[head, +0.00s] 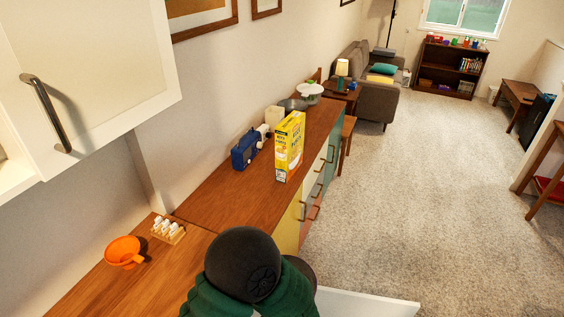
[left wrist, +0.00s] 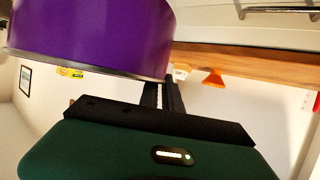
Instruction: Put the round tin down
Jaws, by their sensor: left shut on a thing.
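The round tin (left wrist: 95,35) is purple with a dark rim and fills the upper left of the left wrist view. My left gripper (left wrist: 166,90) is shut on it; the tin hides part of the fingers. In the head view my green and black arm covers the bottom centre, and the gripper's fingers are hidden there. The wooden counter (head: 215,195) runs along the wall, and its edge shows at the top right of the left wrist view (left wrist: 225,58). I cannot tell the gap between tin and counter. My right gripper is not in view.
An orange funnel-like bowl (head: 124,252) and a small rack with white pieces (head: 168,229) stand on the near counter. A blue appliance (head: 246,149) and yellow cereal box (head: 289,146) stand farther back. A white wall cabinet (head: 95,75) hangs at left. The counter between is clear.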

